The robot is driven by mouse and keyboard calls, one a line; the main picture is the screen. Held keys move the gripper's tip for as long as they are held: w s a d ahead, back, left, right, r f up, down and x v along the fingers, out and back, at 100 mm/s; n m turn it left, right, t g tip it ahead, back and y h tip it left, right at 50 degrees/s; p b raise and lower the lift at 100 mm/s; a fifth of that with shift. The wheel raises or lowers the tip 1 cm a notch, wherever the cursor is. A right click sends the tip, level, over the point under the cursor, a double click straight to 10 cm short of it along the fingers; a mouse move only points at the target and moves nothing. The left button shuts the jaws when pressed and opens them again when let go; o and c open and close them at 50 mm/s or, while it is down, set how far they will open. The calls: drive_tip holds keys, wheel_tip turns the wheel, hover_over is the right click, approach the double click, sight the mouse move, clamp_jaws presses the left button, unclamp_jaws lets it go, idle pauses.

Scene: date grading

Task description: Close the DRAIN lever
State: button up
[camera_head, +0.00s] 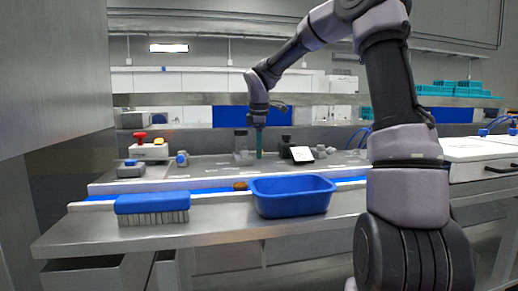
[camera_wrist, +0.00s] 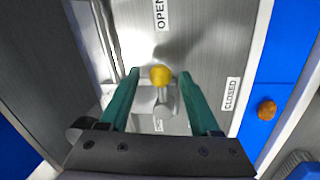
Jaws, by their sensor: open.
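In the wrist view a lever with a yellow knob (camera_wrist: 160,75) and a grey stem (camera_wrist: 163,101) stands on a metal panel. Its knob points toward the OPEN label (camera_wrist: 160,14); the CLOSED label (camera_wrist: 230,94) is off to the right. My gripper (camera_wrist: 162,73) is open, with one teal finger on each side of the lever and visible gaps between. Small labels near the lever base are partly hidden and unreadable. In the head view my gripper (camera_head: 259,152) points down over the back of the bench; I cannot make out the lever there.
A blue tub (camera_head: 292,196) and a blue brush (camera_head: 152,207) stand at the bench front. A brown date (camera_head: 240,186) lies on the blue belt, also in the wrist view (camera_wrist: 266,110). A clear container (camera_head: 242,156) and a white-faced block (camera_head: 301,154) stand near my gripper.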

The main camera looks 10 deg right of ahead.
clamp_jaws()
drive_tip(key=shift+s+m, duration=0.15)
drive_tip(key=shift+m, duration=0.15)
drive_tip(key=m, duration=0.1)
drive_tip(key=s+m, duration=0.1)
drive_tip(key=m, duration=0.2)
drive_tip(key=shift+s+a+h, duration=0.4)
drive_tip(key=m, duration=0.1)
drive_tip(key=s+m, duration=0.1)
drive_tip(key=m, duration=0.1)
drive_tip(key=a+m+g, duration=0.1)
drive_tip(key=m, duration=0.1)
drive_tip(key=shift+s+a+h, duration=0.1)
drive_tip(key=shift+s+h, duration=0.15)
drive_tip(key=shift+h, duration=0.05)
drive_tip(key=a+m, duration=0.1)
drive_tip(key=m, duration=0.1)
drive_tip(key=s+m, duration=0.1)
drive_tip(key=m, duration=0.1)
drive_tip(key=shift+a+g, duration=0.4)
drive_tip(key=shift+a+m+g, duration=0.2)
drive_tip(key=shift+a+m, duration=0.2)
drive_tip(key=shift+m, duration=0.7)
drive_tip(key=shift+a+m+g, duration=0.2)
drive_tip(key=shift+a+m, duration=0.2)
drive_tip(key=shift+m, duration=0.7)
